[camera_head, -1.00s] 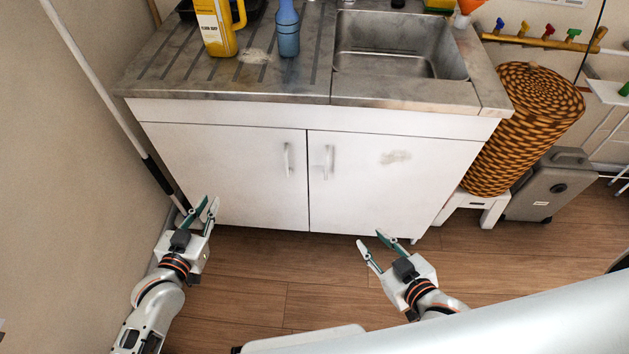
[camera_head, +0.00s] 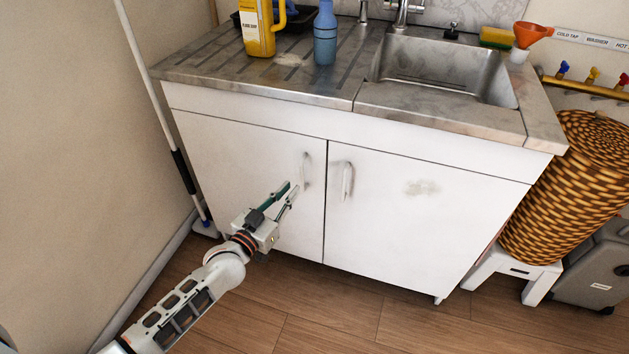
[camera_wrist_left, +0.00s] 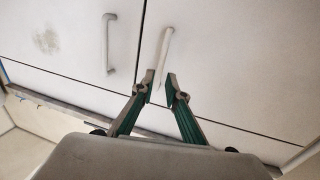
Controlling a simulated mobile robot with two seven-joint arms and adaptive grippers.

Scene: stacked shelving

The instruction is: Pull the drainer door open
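The drainer door (camera_head: 240,175) is the white left cabinet door under the ridged draining board (camera_head: 270,80). It is shut, flush with the right door (camera_head: 420,225). Its pale upright handle (camera_head: 306,168) sits near its right edge. My left gripper (camera_head: 291,188) is in front of this door, just below and left of the handle, with fingers apart. In the left wrist view, the open fingertips (camera_wrist_left: 160,77) are at one end of the handle (camera_wrist_left: 164,48); I cannot tell whether they touch it. My right gripper is not in the head view.
The right door's handle (camera_head: 346,181) is close beside. A mop-like pole (camera_head: 165,130) leans by the left wall. A wicker basket (camera_head: 565,190) on a white stool (camera_head: 512,270) stands right. A yellow jug (camera_head: 258,28) and blue bottle (camera_head: 325,35) stand on the counter. Floor in front is clear.

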